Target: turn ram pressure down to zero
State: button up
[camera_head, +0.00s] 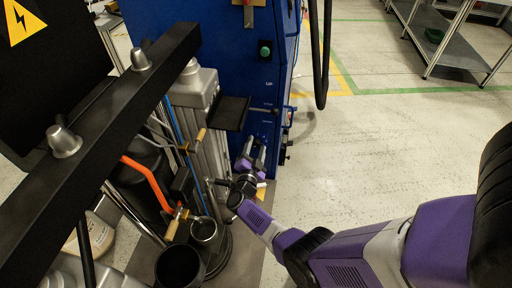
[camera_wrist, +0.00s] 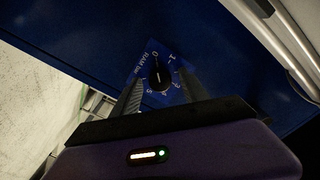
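The ram pressure knob (camera_wrist: 159,77) is a small black dial on a blue label with "RAM bar" and numbers from 0 to 5, seen in the wrist view. A pale mark shows on the knob, but I cannot tell exactly which number it points to. My gripper (camera_wrist: 158,84) is open, with one finger on each side of the knob. Small gaps seem to remain, and contact cannot be made out. In the head view my gripper (camera_head: 249,165) is at the lower front of the blue cabinet (camera_head: 180,35); the knob is hidden there.
A green button (camera_head: 265,50) and a black shelf (camera_head: 232,112) are on the cabinet above my gripper. Grey pump parts, hoses and an orange handle (camera_head: 146,182) crowd the left. Black cables (camera_head: 320,60) hang at the right.

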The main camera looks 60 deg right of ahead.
jog(key=p+v, duration=0.2)
jog(key=v, duration=0.5)
jog(key=shift+s+a, duration=0.15)
jog(key=shift+a, duration=0.25)
dwell(0.3)
jog(key=s+a+r+n+t+y+p, duration=0.1)
jog(key=s+a+r+n+t+y, duration=0.8)
jog(key=s+a+r+n+y, duration=0.8)
jog(key=s+a+r+n, duration=0.6)
jog(key=s+a+r, duration=0.3)
jog(key=a, duration=0.3)
